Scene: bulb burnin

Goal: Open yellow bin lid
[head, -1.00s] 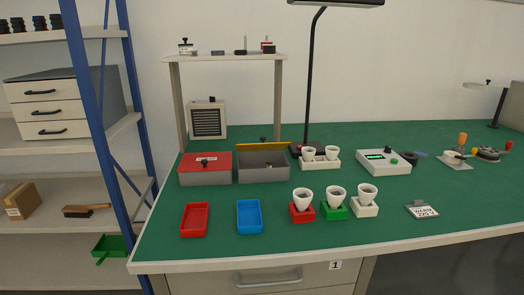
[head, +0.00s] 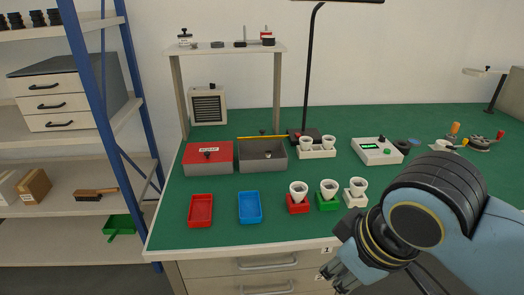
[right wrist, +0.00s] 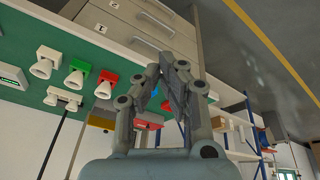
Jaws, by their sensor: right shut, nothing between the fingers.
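The yellow lid (head: 262,137) shows as a thin yellow strip along the back edge of a grey bin (head: 263,165). The bin's front and inside are visible, so the lid stands open at the back. A small dark knob shows just above the strip. A small pale thing lies inside the bin. My right gripper (head: 338,276) is at the lower right, in front of the bench edge and well away from the bin. In the right wrist view its fingers (right wrist: 168,66) are together with nothing between them. My left gripper is not in view.
A red-lidded bin (head: 208,153) stands left of the grey bin. Red (head: 201,210) and blue (head: 250,207) trays lie in front. Cups on red, green and white blocks (head: 328,200) stand between my right arm and the bins. A lamp post (head: 308,75) rises behind.

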